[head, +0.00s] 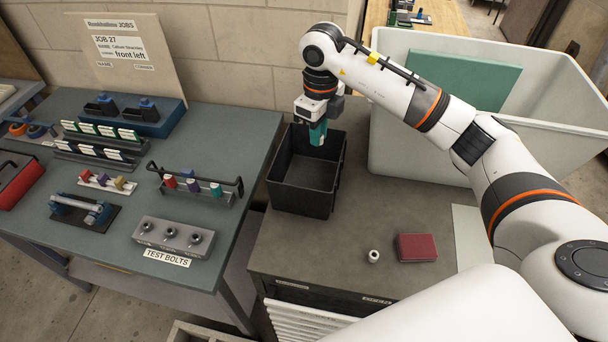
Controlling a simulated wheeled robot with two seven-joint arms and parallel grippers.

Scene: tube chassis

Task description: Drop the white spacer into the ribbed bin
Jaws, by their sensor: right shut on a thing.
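A small white ring-shaped piece with a dark hole, which looks like the white spacer (373,256), stands on the dark cabinet top, left of a dark red block. A black open bin (303,198) stands at the cabinet's back left; I cannot clearly make out ribs on it. My right gripper (318,138) points down over the bin's back right part, near rim height. It is shut on a teal piece (318,132), and its fingertips are hard to make out. The spacer is well in front of this gripper, apart from it. My left gripper is not in view.
The dark red block (416,247) lies beside the spacer. A left bench (110,255) holds racks and a bolt block (173,237). The cabinet's front middle (320,250) is clear.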

